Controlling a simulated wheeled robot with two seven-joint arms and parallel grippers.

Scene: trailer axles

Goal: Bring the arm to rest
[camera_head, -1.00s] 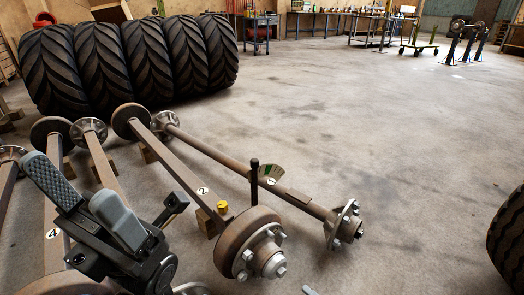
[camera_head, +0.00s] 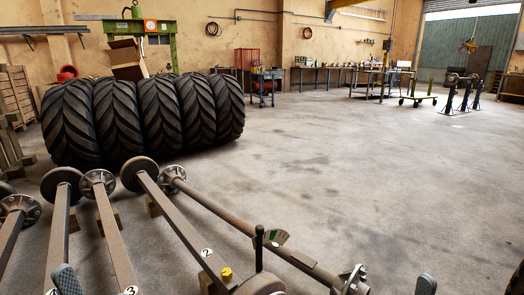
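The tip of my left gripper (camera_head: 66,280) shows at the bottom left edge, over the axles. Only one grey finger pad is clear, and the rest is cut off by the frame. The tip of my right gripper (camera_head: 426,285) shows at the bottom edge, right of the axle hub. Only one grey finger is in view, so its opening is hidden. Neither visible fingertip has anything visible in it. The arms themselves are out of view.
Several trailer axles lie side by side at the lower left, including axle 2 (camera_head: 178,225) and axle 3 (camera_head: 112,235). A black upright handle (camera_head: 259,248) stands by them. Large tyres (camera_head: 160,117) stand behind. The concrete floor (camera_head: 370,180) at centre and right is clear.

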